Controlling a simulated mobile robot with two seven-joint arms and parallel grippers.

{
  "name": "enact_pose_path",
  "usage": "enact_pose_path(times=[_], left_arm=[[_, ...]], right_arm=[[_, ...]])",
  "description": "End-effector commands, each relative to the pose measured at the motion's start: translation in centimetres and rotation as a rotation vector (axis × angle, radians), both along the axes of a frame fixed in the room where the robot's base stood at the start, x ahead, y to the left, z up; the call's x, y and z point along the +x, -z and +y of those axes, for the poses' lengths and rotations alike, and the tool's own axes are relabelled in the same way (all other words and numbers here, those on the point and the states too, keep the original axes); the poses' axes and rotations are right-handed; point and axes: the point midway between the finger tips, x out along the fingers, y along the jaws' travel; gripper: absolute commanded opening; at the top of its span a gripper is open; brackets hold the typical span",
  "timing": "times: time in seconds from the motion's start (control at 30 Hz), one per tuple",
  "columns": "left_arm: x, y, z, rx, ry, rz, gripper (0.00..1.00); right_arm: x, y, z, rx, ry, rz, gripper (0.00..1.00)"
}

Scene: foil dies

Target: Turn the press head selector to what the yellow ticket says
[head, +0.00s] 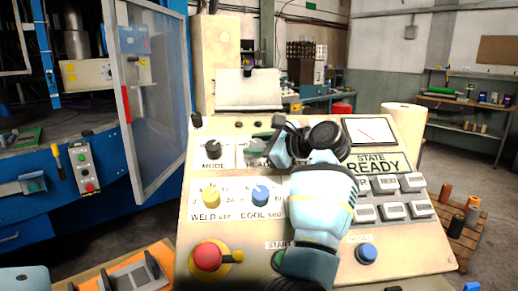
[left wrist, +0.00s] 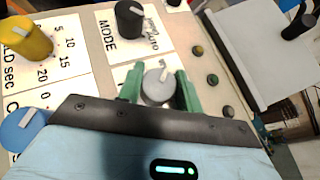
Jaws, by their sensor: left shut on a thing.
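The press head selector is a grey round knob (left wrist: 158,88) with a white pointer line, seen in the left wrist view. The line points toward the upper right of that picture. My left gripper (left wrist: 160,86) has its green fingers on both sides of the knob and is shut on it. In the head view my left gripper (head: 264,147) is at the panel's HEAD label (head: 257,163), and my arm hides the selector and most of its scale. I cannot make out a yellow ticket in either view. My right gripper is not in view.
On the sloped panel are the black MODE knob (head: 211,149), yellow WELD knob (head: 210,197), blue COOL knob (head: 261,195), a red mushroom button (head: 208,257) and grey push buttons (head: 385,184) at right. A meter (head: 370,131) sits above the READY label. A white sheet (head: 248,87) stands behind.

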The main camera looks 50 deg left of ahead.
Motion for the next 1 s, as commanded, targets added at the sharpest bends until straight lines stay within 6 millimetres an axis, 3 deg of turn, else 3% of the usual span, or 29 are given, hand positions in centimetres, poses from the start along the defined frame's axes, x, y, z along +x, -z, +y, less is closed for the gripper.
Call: enact_pose_path(times=[0.37, 0.4, 0.57, 0.87, 1.0], left_arm=[[0.0, 0.0, 0.0, -0.003, -0.005, -0.003, 0.12], [0.0, 0.0, 0.0, -0.002, -0.004, -0.004, 0.38], [0.0, 0.0, 0.0, -0.003, -0.004, -0.003, 0.57], [0.1, 0.0, -0.2, -0.002, -0.002, -0.002, 0.57], [0.3, -0.2, -1.5, -0.003, 0.0, -0.001, 0.57]], right_arm=[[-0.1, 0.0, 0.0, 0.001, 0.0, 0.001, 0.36], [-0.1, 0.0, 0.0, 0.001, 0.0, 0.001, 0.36], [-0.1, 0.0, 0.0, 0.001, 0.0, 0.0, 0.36], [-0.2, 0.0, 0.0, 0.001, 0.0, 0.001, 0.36], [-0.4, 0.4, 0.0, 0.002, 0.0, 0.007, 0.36]])
